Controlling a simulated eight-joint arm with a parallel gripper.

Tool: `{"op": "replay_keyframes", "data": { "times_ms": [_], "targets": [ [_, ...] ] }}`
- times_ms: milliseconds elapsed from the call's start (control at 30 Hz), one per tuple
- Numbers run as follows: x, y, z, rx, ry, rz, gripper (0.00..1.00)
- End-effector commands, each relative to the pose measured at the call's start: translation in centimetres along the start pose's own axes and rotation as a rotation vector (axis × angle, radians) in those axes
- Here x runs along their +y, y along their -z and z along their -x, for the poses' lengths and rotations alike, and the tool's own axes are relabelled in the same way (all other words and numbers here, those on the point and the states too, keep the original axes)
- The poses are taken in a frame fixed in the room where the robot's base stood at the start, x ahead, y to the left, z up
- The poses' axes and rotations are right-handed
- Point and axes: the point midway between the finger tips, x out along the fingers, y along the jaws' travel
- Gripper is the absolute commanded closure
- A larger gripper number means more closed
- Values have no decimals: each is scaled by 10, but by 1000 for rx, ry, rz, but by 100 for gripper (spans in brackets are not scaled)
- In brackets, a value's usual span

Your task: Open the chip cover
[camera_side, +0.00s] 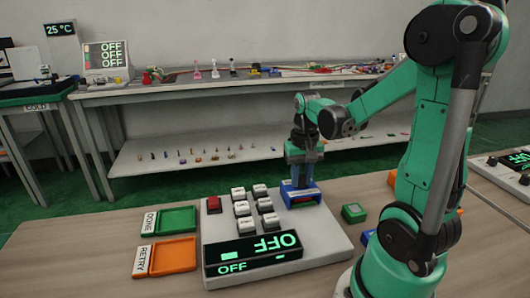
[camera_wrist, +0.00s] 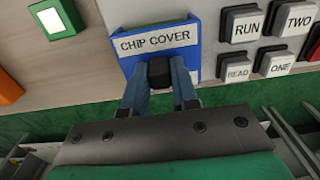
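The chip cover (camera_wrist: 196,33) is a blue piece with a white "CHIP COVER" label, in the upper middle of the wrist view. In the side view the blue chip cover unit (camera_side: 302,197) sits at the back right corner of a light grey panel. My gripper (camera_wrist: 160,75) points at it, its two blue fingers on either side of a black block just below the label. I see no clear gap beside the block, but cannot tell if the fingers press on it. In the side view my gripper (camera_side: 301,180) is right above the unit, hiding part of it.
The panel has white keys (camera_side: 243,209), a red button (camera_side: 214,204) and a display (camera_side: 252,252) reading OFF. Green (camera_side: 178,207) and orange (camera_side: 193,256) trays lie left of it. A small green block (camera_side: 353,213) lies right of the panel. A shelf bench (camera_side: 200,94) stands behind.

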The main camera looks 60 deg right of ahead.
Motion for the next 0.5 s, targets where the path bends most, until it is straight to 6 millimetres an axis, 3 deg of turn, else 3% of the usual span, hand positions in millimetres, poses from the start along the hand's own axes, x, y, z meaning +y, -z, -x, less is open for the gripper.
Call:
{"op": "replay_keyframes", "data": {
  "times_ms": [500],
  "targets": [
    [0,-70,1,-1,-1,1,100]
  ]
}}
